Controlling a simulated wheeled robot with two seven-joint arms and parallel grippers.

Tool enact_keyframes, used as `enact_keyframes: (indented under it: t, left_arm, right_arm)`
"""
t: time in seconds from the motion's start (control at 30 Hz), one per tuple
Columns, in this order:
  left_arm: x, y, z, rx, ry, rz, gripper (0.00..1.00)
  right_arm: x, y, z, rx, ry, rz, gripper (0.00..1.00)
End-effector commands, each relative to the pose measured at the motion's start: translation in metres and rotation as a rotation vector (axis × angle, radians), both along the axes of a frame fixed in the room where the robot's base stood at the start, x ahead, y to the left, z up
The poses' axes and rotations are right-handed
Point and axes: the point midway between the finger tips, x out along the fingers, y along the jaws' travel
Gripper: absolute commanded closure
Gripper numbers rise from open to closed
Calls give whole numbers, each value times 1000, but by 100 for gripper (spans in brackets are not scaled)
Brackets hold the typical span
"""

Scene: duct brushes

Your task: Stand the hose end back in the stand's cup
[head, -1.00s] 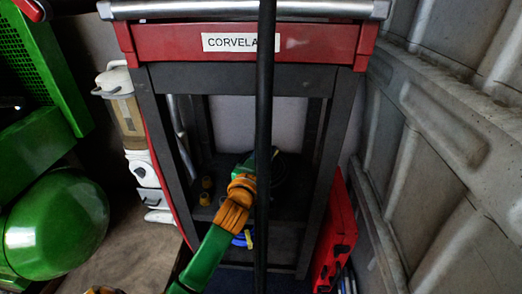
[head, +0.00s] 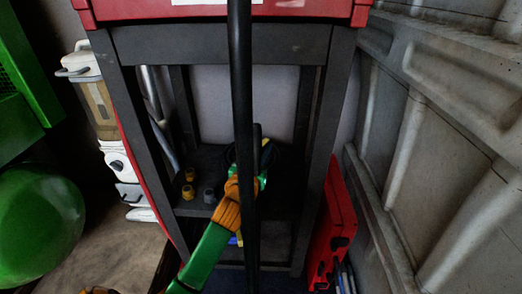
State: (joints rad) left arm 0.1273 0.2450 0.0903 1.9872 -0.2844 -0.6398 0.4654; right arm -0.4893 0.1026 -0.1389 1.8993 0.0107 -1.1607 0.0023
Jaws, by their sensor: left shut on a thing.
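My left gripper (head: 262,168) is at the end of the green and orange arm, over the lower shelf of the dark-framed stand. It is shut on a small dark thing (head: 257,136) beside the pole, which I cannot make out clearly. A long black pole or hose (head: 242,90) runs from top to bottom in front of the arm and hides part of the gripper. I cannot tell whether it is the hose or whether the gripper touches it. No cup is clearly identifiable. My right gripper is not in view.
The stand (head: 215,45) has a red top and open dark legs. Small yellow pieces (head: 188,183) and a grey piece (head: 209,195) sit on its shelf. A red case (head: 334,220) stands at the right, near a ribbed grey wall (head: 440,150). A green tank (head: 40,225) is at left.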

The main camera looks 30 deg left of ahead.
Motion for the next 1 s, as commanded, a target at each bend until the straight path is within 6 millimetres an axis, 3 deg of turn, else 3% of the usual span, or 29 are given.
enact_keyframes:
  t: [0.57, 1.0]
  left_arm:
    - [0, 0, -1, 0, -1, 0, 100]
    - [0, 0, -25, -1, -1, -1, 100]
  right_arm:
    - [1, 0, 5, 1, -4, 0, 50]
    - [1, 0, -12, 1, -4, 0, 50]
